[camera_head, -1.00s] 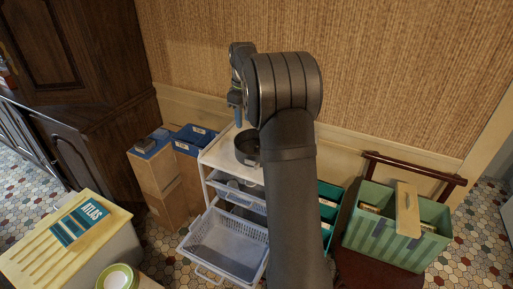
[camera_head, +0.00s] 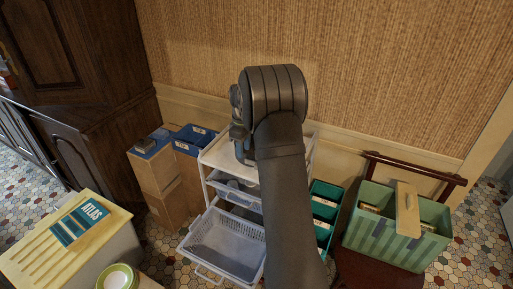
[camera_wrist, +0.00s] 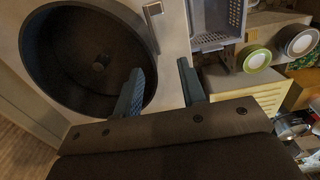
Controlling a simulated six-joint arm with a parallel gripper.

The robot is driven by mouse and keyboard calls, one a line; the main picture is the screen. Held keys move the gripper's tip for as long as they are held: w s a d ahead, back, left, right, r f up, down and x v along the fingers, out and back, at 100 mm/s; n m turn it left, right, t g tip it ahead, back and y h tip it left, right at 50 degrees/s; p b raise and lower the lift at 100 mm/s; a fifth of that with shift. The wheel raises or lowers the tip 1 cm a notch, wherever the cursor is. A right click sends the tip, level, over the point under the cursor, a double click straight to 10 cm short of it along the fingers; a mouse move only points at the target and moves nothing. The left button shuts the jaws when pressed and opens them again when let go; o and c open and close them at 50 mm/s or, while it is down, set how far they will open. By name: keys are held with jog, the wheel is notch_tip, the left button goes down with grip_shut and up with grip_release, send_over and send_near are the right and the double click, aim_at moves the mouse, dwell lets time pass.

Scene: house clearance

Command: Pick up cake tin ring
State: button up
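The cake tin ring (camera_wrist: 42,45) is a wide, dark round tin at the upper left of the wrist view. It stands on the white top of a cart, with a small stub inside it and a pale tab at its rim. My gripper (camera_wrist: 160,68) is open, with its two blue-grey fingers apart. One finger shows against the tin's inside and the other outside its right wall, so the rim lies between them in the picture. I see no contact, and the height gap is unclear. In the head view, my arm hides most of the tin and the fingertips.
The white cart (camera_head: 212,156) holds pulled-out baskets (camera_head: 228,245) below its top. Boxes with blue tops (camera_head: 195,135) stand left of it. A teal drawer unit (camera_head: 325,205) and a green striped crate (camera_head: 390,232) stand to the right. The wall is close behind.

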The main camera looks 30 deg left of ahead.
aim_at(246, 158)
jog(key=f, duration=0.5)
jog(key=shift+w+d, duration=0.15)
jog(key=shift+d, duration=0.15)
jog(key=shift+r, duration=0.1)
grip_shut()
jog(key=shift+r, duration=0.15)
